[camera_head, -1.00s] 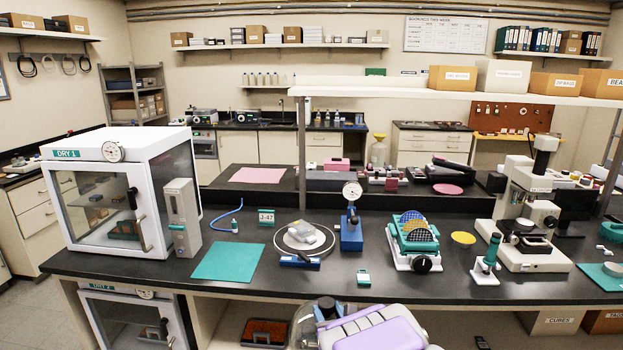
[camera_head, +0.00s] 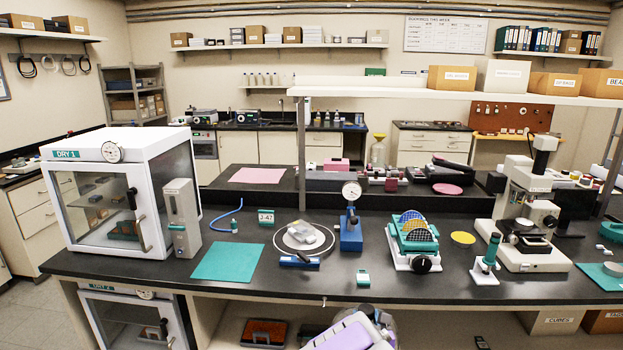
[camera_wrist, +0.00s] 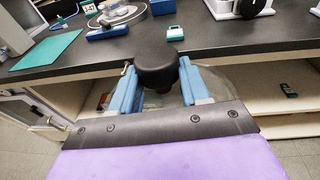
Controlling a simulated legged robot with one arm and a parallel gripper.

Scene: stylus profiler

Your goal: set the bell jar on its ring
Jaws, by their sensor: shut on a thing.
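The bell jar is a clear glass dome (camera_wrist: 238,88) with a black knob (camera_wrist: 158,65). My gripper (camera_wrist: 158,90) has its blue jaws shut on the knob, and the glass shows faintly around and below the jaws. In the head view the knob (camera_head: 366,310) and my gripper (camera_head: 362,322) are at the bottom edge, in front of the bench and partly cut off. The ring (camera_head: 277,240) lies flat on the black bench top, left of the middle. A pale, shiny object (camera_head: 308,233) sits inside it. The jar is apart from the ring, on the near side of the bench.
A blue-handled device (camera_head: 299,261) lies at the ring's front edge. A blue dial gauge stand (camera_head: 350,238) stands just right of it. A teal mat (camera_head: 228,261) lies to the left. A small teal-and-white box (camera_head: 363,279) is near the front edge.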

